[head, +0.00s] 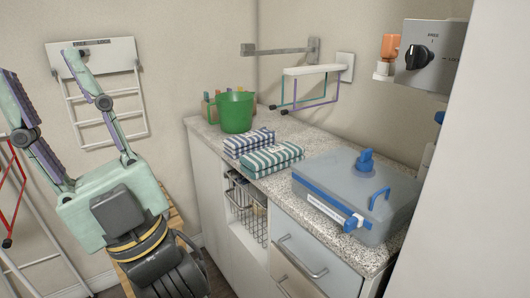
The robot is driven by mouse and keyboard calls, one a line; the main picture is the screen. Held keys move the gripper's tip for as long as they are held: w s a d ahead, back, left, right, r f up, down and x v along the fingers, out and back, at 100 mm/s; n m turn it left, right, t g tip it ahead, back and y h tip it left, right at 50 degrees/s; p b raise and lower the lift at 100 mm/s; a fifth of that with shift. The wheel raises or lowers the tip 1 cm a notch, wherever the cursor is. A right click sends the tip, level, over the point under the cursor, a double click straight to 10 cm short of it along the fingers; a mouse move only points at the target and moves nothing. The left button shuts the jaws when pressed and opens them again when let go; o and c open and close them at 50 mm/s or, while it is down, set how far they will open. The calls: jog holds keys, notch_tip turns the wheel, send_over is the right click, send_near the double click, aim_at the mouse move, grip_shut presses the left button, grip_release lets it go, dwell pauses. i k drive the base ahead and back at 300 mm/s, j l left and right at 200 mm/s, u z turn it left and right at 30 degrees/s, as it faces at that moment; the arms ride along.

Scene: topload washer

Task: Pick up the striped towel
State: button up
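Two folded striped towels lie close together on the speckled countertop (222,134). One towel is navy and white (249,142). The other is green and white (273,159) and lies in front and to the right of it. Whether they touch is hard to tell. My gripper (38,68) is at the left of the head view, away from the counter. Its two mint fingers are spread wide and point up and to the left. Nothing shows between them, so it looks open and empty.
A green bucket (234,112) stands behind the towels. A grey box with a blue handle (362,190) sits to their right. A wall rack (316,70) hangs above the counter. A wire basket (248,212) is in the cabinet below. A folded rack (105,95) stands behind my gripper.

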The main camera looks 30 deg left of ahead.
aim_at(261, 163)
jog(key=j+z, duration=0.15)
jog(key=j, duration=1.1)
jog(key=k+j+z, duration=0.1)
jog(key=j, duration=1.15)
